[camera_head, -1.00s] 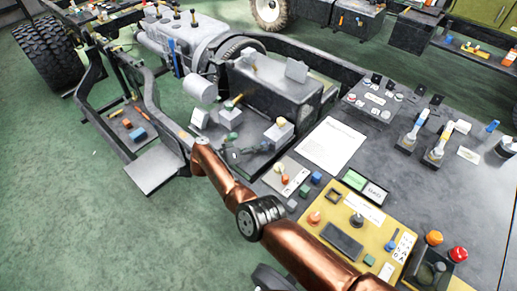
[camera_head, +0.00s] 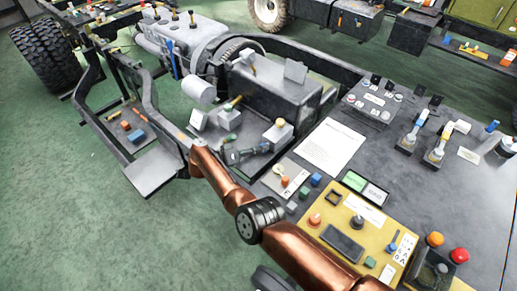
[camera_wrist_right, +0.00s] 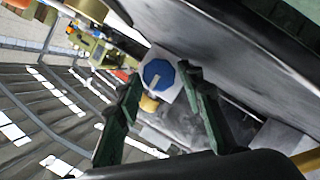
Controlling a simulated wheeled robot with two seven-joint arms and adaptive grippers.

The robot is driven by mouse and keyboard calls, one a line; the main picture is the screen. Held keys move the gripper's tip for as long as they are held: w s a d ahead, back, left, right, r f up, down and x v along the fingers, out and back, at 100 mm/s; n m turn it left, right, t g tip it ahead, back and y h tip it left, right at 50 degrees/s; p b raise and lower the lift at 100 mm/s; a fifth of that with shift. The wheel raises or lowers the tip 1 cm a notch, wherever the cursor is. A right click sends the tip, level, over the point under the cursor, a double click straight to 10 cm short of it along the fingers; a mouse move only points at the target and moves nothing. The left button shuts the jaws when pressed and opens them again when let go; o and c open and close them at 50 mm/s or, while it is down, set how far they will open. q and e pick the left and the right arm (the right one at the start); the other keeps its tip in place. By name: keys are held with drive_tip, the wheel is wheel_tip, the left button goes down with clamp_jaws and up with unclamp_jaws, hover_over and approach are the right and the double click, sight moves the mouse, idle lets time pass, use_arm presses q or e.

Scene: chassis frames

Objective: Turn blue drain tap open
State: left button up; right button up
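The blue drain tap (camera_wrist_right: 156,74) shows in the right wrist view as a blue faceted knob with a pale pointer line, set on a light plate. My right gripper (camera_wrist_right: 160,71) is open, with one dark green finger on each side of the tap in that view. Whether the fingers touch the tap cannot be told. I cannot pick out the tap there. My left gripper is not in view.
To the right, a grey bench (camera_head: 455,205) carries a yellow control panel (camera_head: 325,227), a white sheet (camera_head: 330,146) and several knobs and levers. Green floor (camera_head: 75,220) is clear at the lower left.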

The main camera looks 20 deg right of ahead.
drive_tip(key=shift+w+a+r, duration=0.3)
drive_tip(key=shift+a+r, duration=0.1)
drive_tip(key=shift+r, duration=0.65)
drive_tip(key=shift+s+d+r, duration=0.25)
drive_tip(key=shift+d+r, duration=0.05)
drive_tip(key=shift+d, duration=0.15)
wheel_tip(320, 180, up, 3)
drive_tip(key=shift+d+f, duration=0.1)
drive_tip(key=shift+f, duration=0.1)
drive_tip(key=shift+r, duration=2.35)
